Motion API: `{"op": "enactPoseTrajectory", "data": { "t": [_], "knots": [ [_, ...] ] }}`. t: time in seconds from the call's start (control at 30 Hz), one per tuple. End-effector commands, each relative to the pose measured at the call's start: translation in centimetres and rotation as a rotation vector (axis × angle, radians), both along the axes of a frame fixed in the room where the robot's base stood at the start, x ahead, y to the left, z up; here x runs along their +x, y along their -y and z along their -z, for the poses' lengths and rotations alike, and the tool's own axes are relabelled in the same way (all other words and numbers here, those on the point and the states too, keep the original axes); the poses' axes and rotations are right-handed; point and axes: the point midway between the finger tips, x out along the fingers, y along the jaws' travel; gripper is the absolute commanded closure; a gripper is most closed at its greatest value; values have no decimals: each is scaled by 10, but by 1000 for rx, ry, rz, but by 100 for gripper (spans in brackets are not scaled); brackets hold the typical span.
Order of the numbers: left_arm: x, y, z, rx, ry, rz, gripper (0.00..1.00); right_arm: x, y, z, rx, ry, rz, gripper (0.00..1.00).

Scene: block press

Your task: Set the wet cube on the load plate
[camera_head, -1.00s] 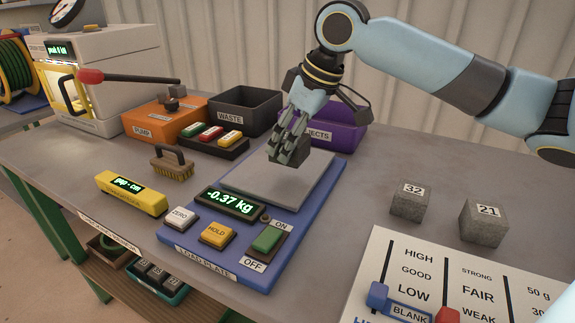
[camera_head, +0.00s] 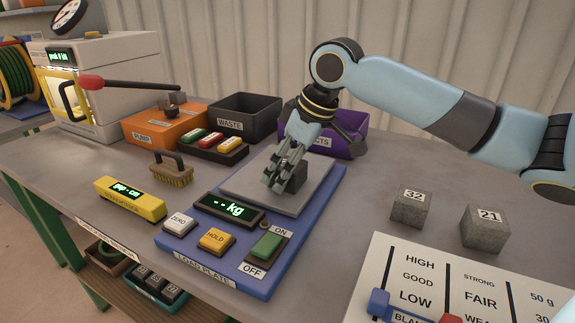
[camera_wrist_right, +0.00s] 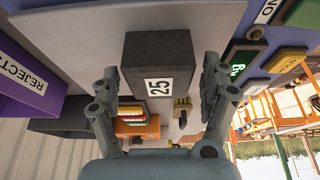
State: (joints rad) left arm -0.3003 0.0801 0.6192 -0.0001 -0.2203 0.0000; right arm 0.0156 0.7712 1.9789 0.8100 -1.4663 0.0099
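The dark wet cube (camera_head: 297,178), labelled 25 in the right wrist view (camera_wrist_right: 158,60), sits on the grey top of the load plate (camera_head: 318,192). The load plate's display (camera_head: 230,209) shows dashes and "kg". My right gripper (camera_head: 284,170) is low over the plate, around the cube. In the right wrist view its fingers (camera_wrist_right: 160,82) stand on either side of the cube, with a narrow gap showing at each side, so it looks open. The fingers hide part of the cube in the head view. My left gripper is not in view.
Cubes 32 (camera_head: 410,208) and 21 (camera_head: 484,229) stand right of the plate. Behind it are the waste bin (camera_head: 246,115) and purple rejects bin (camera_head: 345,148). A brush (camera_head: 172,170) and yellow gauge (camera_head: 131,198) lie to the left. A slider board (camera_head: 460,285) is at front right.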

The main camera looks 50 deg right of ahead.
Motion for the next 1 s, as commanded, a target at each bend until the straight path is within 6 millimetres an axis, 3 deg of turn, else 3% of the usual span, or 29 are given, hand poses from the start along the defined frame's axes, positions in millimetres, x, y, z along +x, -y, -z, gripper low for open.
{"op": "enactPoseTrajectory", "data": {
  "t": [0.33,0.7,1.0],
  "knots": [
    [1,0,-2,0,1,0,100,-2,2,-10,-4,1,-2,20],
    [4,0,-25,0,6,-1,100,-30,11,-79,-10,-2,-4,20],
    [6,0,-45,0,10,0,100,-42,13,-109,-4,-1,-2,20]
  ]
}}
